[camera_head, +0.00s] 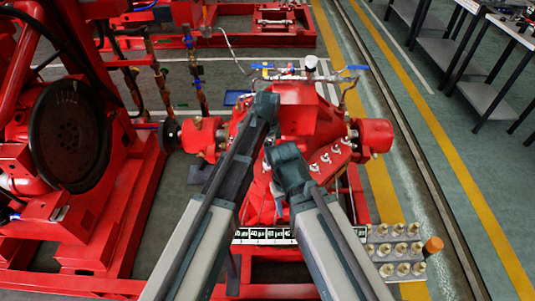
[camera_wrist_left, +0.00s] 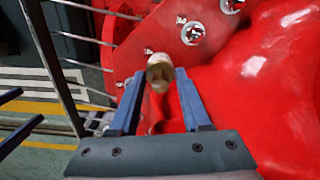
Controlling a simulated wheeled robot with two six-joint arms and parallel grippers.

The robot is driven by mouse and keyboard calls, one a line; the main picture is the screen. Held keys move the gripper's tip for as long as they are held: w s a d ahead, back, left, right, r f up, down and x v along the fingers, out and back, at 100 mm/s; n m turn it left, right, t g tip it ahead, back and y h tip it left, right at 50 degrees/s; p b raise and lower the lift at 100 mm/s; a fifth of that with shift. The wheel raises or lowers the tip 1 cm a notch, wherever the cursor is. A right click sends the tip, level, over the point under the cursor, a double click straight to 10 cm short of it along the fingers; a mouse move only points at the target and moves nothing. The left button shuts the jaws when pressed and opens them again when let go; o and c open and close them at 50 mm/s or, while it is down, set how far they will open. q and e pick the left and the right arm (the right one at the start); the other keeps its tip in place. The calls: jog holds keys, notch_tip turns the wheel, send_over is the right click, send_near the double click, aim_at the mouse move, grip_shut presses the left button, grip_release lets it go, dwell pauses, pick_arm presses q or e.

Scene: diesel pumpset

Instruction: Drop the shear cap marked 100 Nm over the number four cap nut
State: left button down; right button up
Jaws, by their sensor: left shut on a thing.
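In the left wrist view my left gripper (camera_wrist_left: 158,78) has its two blue fingers closed on a small tan, brass-coloured cap (camera_wrist_left: 160,70). The cap is held at the fingertips in front of the red casting. No marking on it is readable. A silver nut (camera_wrist_left: 192,33) sits in the red flange above and to the right of the cap, with another at the top edge. In the head view a slanted row of silver cap nuts (camera_head: 325,158) runs along the red pump housing (camera_head: 308,115). The fingers are hidden there, and my right gripper does not show.
A rack of several pale caps (camera_head: 400,248) stands at the lower right, with an orange-topped item (camera_head: 433,245) beside it. A strip of black and white labels (camera_head: 264,236) lies left of it. A red engine with a black disc (camera_head: 70,135) stands at left.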

pick_arm(q)
jog(key=shift+f+b, duration=0.55)
jog(key=shift+f, duration=0.1)
jog(key=shift+c, duration=1.4)
grip_release()
jog(key=shift+r, duration=0.1)
jog(key=shift+r, duration=0.1)
notch_tip(320, 180, up, 14)
jog(key=p, duration=1.4)
jog(key=shift+f, duration=0.2)
notch_tip(320, 180, up, 7)
jog(key=p, duration=0.7)
